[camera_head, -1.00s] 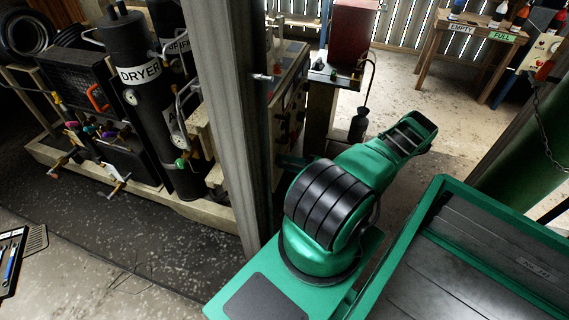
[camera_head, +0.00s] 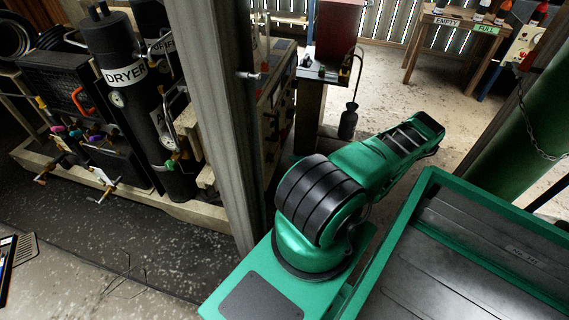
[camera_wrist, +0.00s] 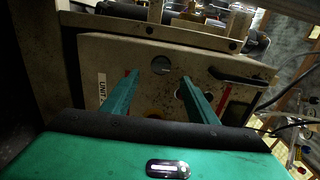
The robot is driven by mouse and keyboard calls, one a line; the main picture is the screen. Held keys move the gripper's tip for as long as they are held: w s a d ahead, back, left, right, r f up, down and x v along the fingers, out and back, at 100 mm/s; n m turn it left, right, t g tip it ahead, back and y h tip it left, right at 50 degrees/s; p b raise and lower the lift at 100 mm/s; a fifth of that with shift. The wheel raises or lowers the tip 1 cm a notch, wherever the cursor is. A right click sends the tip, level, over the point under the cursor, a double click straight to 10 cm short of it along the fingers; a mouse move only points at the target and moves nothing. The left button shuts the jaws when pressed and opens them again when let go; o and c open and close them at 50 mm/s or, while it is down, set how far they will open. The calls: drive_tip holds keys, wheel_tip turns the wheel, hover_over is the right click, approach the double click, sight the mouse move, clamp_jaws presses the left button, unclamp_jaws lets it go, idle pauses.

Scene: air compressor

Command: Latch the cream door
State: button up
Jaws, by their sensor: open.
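The cream door (camera_wrist: 150,88) fills the middle of the wrist view, a worn panel with a UNIT label at its left and round holes in its face. A black handle (camera_wrist: 241,77) lies near its upper right corner. My gripper (camera_wrist: 159,76) is open, its two green fingers pointing at the door face with nothing between them. The handle is right of both fingers. I cannot tell whether the fingertips touch the door. In the head view the gripper is hidden, and the cream cabinet (camera_head: 276,98) shows only partly behind a post.
A grey post (camera_head: 216,105) stands close left of my arm. A red box (camera_head: 339,30) on a stand and a hanging dark cylinder (camera_head: 348,121) are beyond the arm. The black dryer (camera_head: 137,100) stands at left. Open floor (camera_head: 400,95) shows farther back.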

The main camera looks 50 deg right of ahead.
drive_tip(key=shift+v, duration=1.1)
